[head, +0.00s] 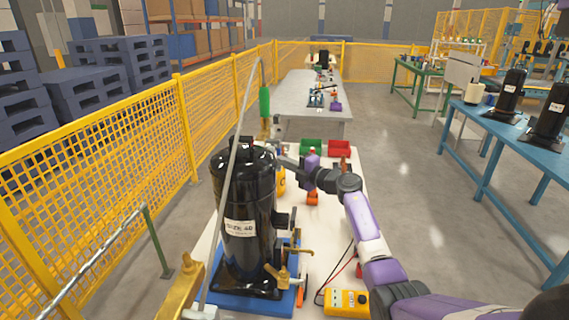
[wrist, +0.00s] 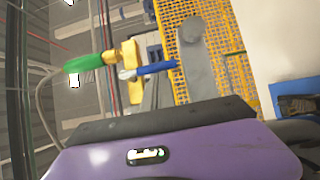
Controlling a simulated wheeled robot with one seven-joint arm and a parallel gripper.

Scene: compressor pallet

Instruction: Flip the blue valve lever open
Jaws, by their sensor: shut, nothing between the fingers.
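The blue valve lever (wrist: 155,69) shows in the wrist view, reaching right from a brass valve (wrist: 130,54). A green handle or sleeve (wrist: 86,62) is on the valve's other side, roughly in line with the lever. In the head view the green sleeve (head: 264,102) stands upright behind the black compressor; the lever is too small to make out surely there. My gripper (head: 282,156) is shut and empty, just right of the compressor's top. In the wrist view its grey finger (wrist: 196,62) is close to the lever's free end; I cannot tell whether they touch.
The black compressor (head: 248,210) stands on a blue base (head: 228,303) on the pallet top. A yellow meter (head: 346,303) with leads is at front right. Green (head: 311,147) and red (head: 339,148) bins lie beyond my wrist. A yellow mesh fence (head: 120,130) runs along the left.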

